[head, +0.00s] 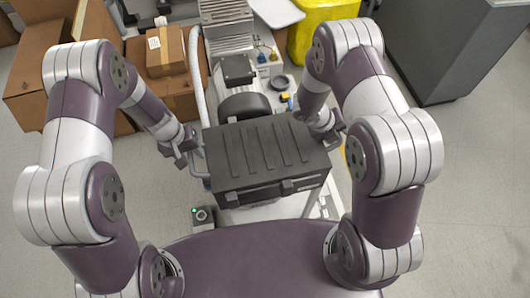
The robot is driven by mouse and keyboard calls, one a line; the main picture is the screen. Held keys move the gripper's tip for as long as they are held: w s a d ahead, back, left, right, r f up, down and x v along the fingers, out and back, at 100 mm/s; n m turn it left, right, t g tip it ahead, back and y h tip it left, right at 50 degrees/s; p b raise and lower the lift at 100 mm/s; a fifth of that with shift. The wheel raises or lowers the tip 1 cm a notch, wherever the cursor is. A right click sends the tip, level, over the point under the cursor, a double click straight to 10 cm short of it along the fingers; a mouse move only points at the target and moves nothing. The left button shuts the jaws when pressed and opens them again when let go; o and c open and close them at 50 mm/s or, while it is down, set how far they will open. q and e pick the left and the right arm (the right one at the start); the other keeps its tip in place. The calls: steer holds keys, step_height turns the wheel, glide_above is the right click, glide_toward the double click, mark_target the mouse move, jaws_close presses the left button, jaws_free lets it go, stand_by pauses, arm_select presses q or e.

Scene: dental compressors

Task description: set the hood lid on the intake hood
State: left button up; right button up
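A dark grey ribbed lid (262,150) lies roughly level in the middle of the head view, above a dark front part with latches (268,192), which I take to be part of the intake hood. I cannot tell whether the lid is seated or slightly above the hood. My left gripper (190,158) is at the lid's left side, beside a grey bar-like piece. My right gripper (332,135) is at the lid's right edge. The fingertips of both are too small and partly hidden to show whether they hold the lid.
Behind the lid stand a black motor (243,105) and a finned grey unit (228,25). Cardboard boxes (165,52) are stacked at the back left, with a yellow bin (318,18) and grey cabinet (450,50) at the back right. A green-lit button box (203,215) sits front left.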

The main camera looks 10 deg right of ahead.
arm_select(q)
step_height(320, 180, up, 12)
steer(key=a, duration=0.2)
steer(key=shift+f, duration=0.15)
arm_select(e)
steer(key=v, duration=1.2)
arm_select(q)
steer(key=shift+s+a, duration=0.1)
